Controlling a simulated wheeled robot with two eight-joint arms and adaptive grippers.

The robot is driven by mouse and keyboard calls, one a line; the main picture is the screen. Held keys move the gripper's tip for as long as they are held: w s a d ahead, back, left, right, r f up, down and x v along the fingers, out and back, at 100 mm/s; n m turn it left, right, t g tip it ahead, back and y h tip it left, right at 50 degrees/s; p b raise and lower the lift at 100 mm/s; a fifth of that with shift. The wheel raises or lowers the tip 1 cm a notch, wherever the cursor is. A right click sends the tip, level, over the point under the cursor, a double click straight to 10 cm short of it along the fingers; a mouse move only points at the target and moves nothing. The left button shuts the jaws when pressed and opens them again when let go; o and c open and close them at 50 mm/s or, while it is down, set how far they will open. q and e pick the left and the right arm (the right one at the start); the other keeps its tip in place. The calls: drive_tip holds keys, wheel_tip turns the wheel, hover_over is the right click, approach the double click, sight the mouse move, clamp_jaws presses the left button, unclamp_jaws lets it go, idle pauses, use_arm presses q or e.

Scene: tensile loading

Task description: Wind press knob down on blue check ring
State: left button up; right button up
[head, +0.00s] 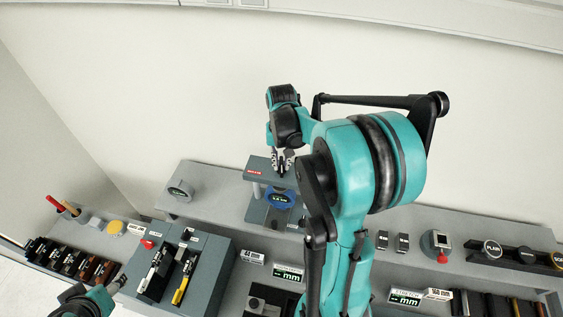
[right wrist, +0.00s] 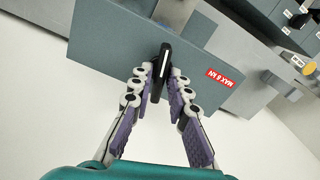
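The press (head: 257,166) stands on the rear bench, a grey-blue frame with a red MAX label, which also shows in the right wrist view (right wrist: 110,55). The blue check ring (head: 280,197) sits in the press below its top plate. The press knob (right wrist: 160,73) is a narrow black bar above the top plate. In the head view my right gripper (head: 282,167) hangs over the press top. My left gripper (head: 117,285) is at the lower left, away from the press; its fingers are unclear.
A grey box with black, white and yellow tools (head: 207,253) is at the front left. Green mm displays (head: 288,273) line the front. PLAIN-marked round parts (head: 492,249) stand at the right. My right arm hides part of the bench.

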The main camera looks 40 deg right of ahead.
sight(282, 164)
drive_tip(key=shift+o, duration=0.4)
wheel_tip(282, 164, up, 12)
idle(0.3)
idle(0.5)
